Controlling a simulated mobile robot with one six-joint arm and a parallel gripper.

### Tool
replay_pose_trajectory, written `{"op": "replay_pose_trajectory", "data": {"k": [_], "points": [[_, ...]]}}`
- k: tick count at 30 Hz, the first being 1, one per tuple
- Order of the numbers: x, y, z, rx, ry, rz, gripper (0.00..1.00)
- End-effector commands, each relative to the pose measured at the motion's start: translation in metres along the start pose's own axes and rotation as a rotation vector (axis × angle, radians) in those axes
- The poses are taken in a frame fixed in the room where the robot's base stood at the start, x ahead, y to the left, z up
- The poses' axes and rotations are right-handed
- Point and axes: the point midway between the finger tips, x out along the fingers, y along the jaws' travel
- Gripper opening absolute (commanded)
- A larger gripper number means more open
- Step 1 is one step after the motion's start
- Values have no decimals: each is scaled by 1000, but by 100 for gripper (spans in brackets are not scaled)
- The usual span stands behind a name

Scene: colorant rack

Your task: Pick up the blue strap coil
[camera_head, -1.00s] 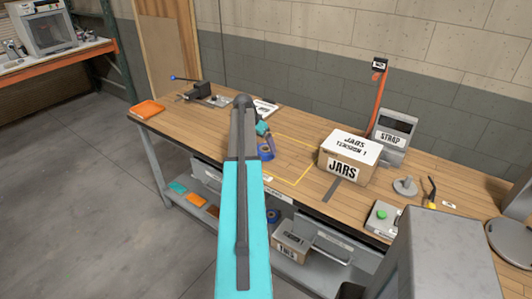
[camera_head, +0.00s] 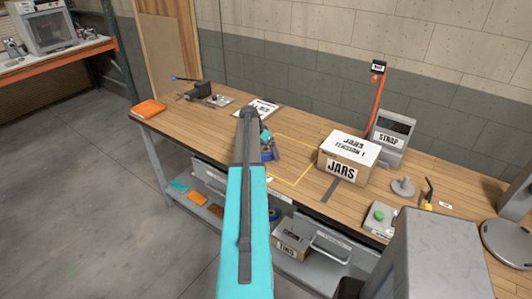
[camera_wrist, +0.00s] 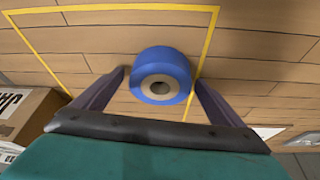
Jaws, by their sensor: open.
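The blue strap coil (camera_wrist: 160,66) shows in the wrist view as a blue roll with a tan core and a dark hole. It rests on the wooden bench top, overlapping the yellow taped outline. My gripper (camera_wrist: 160,78) is open, with one finger on each side of the coil and the coil between their tips. I cannot tell whether the fingers touch it. In the head view, the coil (camera_head: 267,156) is partly hidden behind my arm, close to my gripper (camera_head: 265,140).
A JARS box (camera_head: 347,160) stands right of the taped outline (camera_head: 300,180), with a STRAP dispenser (camera_head: 389,140) behind it. A vise (camera_head: 195,91) and an orange tray (camera_head: 148,109) are at the left. A white sheet (camera_head: 264,106) lies behind my arm.

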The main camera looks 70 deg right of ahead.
Motion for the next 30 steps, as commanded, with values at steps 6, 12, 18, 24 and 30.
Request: {"op": "replay_pose_trajectory", "data": {"k": [6, 12, 18, 24, 30], "points": [[0, 0, 0, 0, 0, 0, 92], [0, 0, 0, 0, 0, 0, 80], [0, 0, 0, 0, 0, 0, 46], [0, 0, -1, 0, 1, 0, 43], [-2, 0, -2, 1, 1, 0, 43]]}}
